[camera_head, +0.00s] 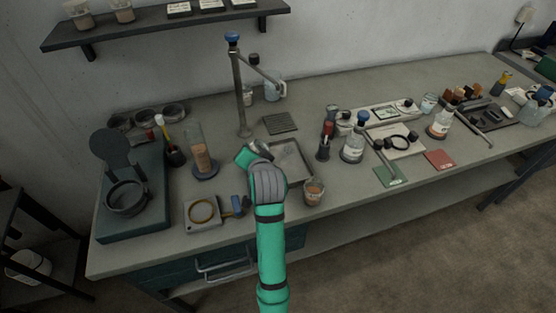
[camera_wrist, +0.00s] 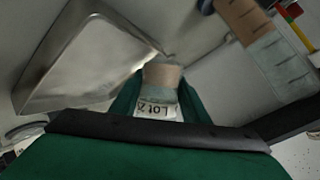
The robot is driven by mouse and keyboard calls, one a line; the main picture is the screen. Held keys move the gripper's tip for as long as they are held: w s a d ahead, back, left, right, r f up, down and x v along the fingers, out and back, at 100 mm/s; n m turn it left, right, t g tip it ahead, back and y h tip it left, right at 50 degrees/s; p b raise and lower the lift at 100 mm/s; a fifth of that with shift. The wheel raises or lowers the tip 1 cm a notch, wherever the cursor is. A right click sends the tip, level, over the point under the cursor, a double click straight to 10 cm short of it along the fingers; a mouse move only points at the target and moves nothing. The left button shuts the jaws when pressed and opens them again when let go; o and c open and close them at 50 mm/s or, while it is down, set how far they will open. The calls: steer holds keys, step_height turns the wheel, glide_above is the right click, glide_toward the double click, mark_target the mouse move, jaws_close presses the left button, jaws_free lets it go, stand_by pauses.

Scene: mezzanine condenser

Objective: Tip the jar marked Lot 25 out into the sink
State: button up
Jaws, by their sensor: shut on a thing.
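My gripper (camera_wrist: 160,112) is shut on a small clear jar (camera_wrist: 163,76) with tan contents. Its white label (camera_wrist: 155,111) appears upside down and reads "Lot 2" with the last digit unclear. The sink (camera_wrist: 60,72) is a shallow metal basin to the left of the jar in the wrist view. In the head view my gripper (camera_head: 247,155) is at the left edge of the sink (camera_head: 297,158), and my wrist hides most of the jar. I cannot tell how far the jar is tilted.
A tall tap (camera_head: 239,90) stands behind the sink. A cup with brown contents (camera_head: 314,192) stands at its front right. A cylinder with tan contents (camera_head: 201,158) and a framed ring (camera_head: 202,213) are to the left.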

steer(key=shift+d+r+m+y, duration=0.1)
steer(key=shift+r+m+y, duration=0.2)
steer(key=shift+y, duration=0.1)
stand_by(0.3)
steer(key=shift+d+f, duration=0.1)
steer(key=shift+f, duration=0.05)
steer(key=shift+f+m+y, duration=0.25)
steer(key=shift+m+y, duration=0.15)
steer(key=shift+m, duration=0.1)
stand_by(0.4)
steer(key=shift+r+m+g+y, duration=0.3)
steer(key=shift+r+m+y, duration=0.1)
steer(key=shift+m+y, duration=0.15)
stand_by(0.6)
steer(key=shift+f+m+y+p, duration=0.3)
steer(key=shift+f+m+y, duration=0.15)
steer(key=shift+y, duration=0.1)
stand_by(1.0)
steer(key=shift+w+d+f+m+y, duration=0.2)
steer(key=shift+d+f+m+y, duration=0.15)
steer(key=shift+d+m+y, duration=0.25)
stand_by(0.9)
steer(key=shift+d+r+m+y+p, duration=0.2)
steer(key=shift+r+m+y+p, duration=0.2)
steer(key=shift+p, duration=0.15)
stand_by(1.0)
steer(key=shift+f, duration=0.1)
